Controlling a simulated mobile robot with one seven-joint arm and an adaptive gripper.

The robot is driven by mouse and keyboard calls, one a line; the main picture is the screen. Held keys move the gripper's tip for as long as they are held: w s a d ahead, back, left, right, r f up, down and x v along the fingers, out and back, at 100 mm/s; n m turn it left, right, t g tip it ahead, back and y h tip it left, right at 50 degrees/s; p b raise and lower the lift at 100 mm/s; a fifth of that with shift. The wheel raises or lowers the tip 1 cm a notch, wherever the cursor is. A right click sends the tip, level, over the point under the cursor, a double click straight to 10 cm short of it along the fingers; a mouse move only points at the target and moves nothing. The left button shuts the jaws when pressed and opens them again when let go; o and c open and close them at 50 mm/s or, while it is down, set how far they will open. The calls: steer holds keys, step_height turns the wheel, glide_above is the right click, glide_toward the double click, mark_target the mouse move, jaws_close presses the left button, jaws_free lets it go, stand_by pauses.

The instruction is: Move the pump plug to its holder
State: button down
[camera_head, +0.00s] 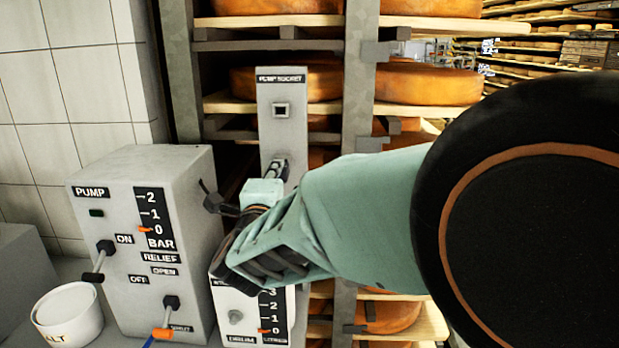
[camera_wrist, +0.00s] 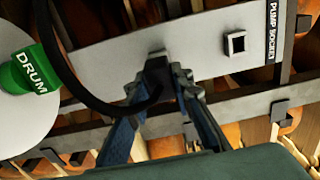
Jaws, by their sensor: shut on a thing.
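My gripper (camera_wrist: 158,85) is shut on the black pump plug (camera_wrist: 156,70), with its fingertips close in front of the grey upright panel. A thick black cable curves from the plug up to the left. A small pale bracket juts from the panel beside the plug and looks like the holder; whether the plug sits in it or only in front of it I cannot tell. The square pump socket (camera_wrist: 236,43) is empty, right of the plug in the wrist view. In the head view the socket (camera_head: 282,110) is above my gripper (camera_head: 279,170), whose fingertips are small and partly hidden.
The grey pump box (camera_head: 140,260) with levers stands left of the panel (camera_head: 270,130). A white salt tub (camera_head: 68,315) is at the lower left. A green drum connector (camera_wrist: 25,72) is at the wrist view's left. Shelves of cheese wheels (camera_head: 430,83) stand close behind.

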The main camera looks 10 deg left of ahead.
steer(key=shift+w+a+b, duration=0.1)
steer(key=shift+w+b, duration=0.5)
steer(key=shift+w, duration=0.85)
steer(key=c, duration=1.6)
jaws_free()
steer(key=s, duration=0.7)
steer(key=shift+s+d, duration=0.2)
steer(key=shift+s, duration=0.05)
